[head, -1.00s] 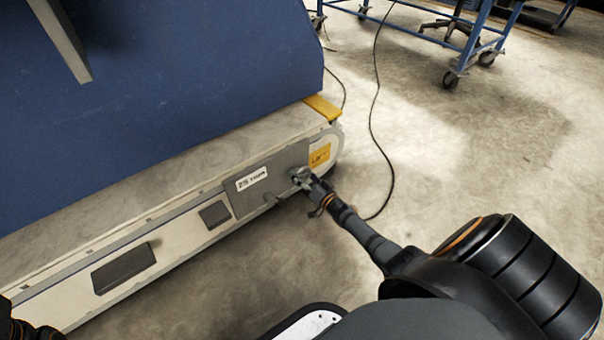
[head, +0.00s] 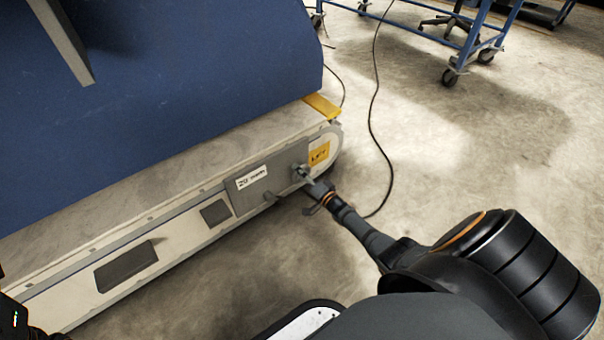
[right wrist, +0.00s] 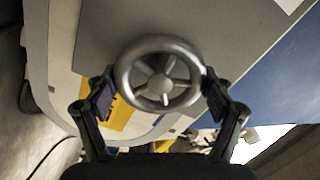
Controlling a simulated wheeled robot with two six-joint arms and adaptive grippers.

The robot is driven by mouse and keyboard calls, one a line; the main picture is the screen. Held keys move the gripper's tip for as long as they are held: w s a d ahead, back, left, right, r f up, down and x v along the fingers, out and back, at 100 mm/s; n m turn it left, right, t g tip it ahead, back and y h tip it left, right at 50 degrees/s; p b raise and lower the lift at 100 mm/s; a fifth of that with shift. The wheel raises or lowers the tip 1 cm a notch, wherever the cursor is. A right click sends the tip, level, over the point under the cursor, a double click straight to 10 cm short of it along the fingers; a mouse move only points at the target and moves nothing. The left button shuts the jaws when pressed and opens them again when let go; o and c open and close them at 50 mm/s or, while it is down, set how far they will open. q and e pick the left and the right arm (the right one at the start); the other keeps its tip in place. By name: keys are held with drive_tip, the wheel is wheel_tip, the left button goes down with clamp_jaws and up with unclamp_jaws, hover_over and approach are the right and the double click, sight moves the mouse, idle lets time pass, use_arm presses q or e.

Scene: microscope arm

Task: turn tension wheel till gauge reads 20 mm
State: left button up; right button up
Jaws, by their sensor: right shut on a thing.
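The tension wheel is a grey metal handwheel with several spokes, large in the right wrist view (right wrist: 158,78). It sits on the grey plate (head: 285,182) near the rounded end of the conveyor, where it also shows in the head view (head: 299,171). My right gripper (right wrist: 160,90) has a finger on each side of the wheel rim and is shut on it; it also shows in the head view (head: 306,176). The white gauge label (head: 251,177) left of the wheel seems to start with "20", but its small text is blurred. My left gripper's jaws are out of view.
A yellow label (head: 319,154) and a yellow corner piece (head: 322,106) are near the wheel. A black cable (head: 373,110) lies on the floor. A blue wheeled cart (head: 410,30) stands far back. Floor right of the conveyor is mostly clear.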

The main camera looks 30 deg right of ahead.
drive_tip(key=o, duration=1.1)
drive_tip(key=shift+c, duration=0.2)
drive_tip(key=shift+s, duration=0.1)
drive_tip(key=s, duration=1.1)
drive_tip(key=shift+s+d, duration=0.35)
drive_tip(key=shift+d, duration=0.1)
